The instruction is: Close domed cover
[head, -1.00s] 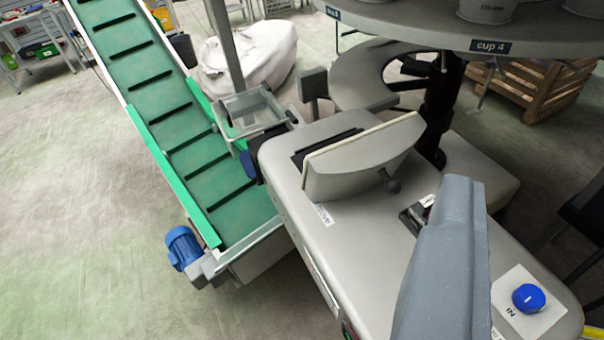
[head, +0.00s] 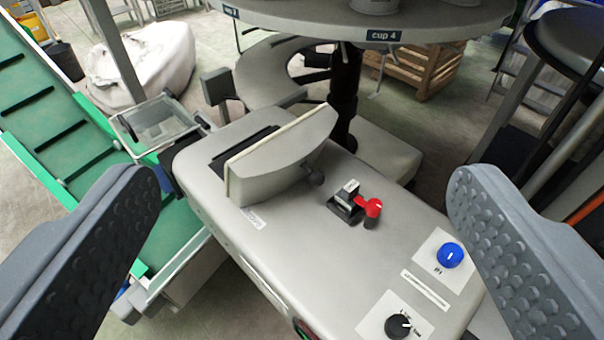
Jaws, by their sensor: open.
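The domed cover (head: 282,152) stands raised on the grey machine body (head: 265,222), tilted up beside a dark slot. A small dark ball knob (head: 315,178) sits at its lower right side. My gripper (head: 312,225) is open and empty, with one ridged finger at each side of the picture. The cover lies between and beyond the fingers, and neither finger appears to touch it.
A red-handled switch (head: 372,207), a blue knob (head: 450,255) and a black knob (head: 398,326) sit on the machine top. The round cup table (head: 400,38) overhangs behind. A green conveyor (head: 55,130) runs along the left. A clear tray (head: 160,125) adjoins the machine.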

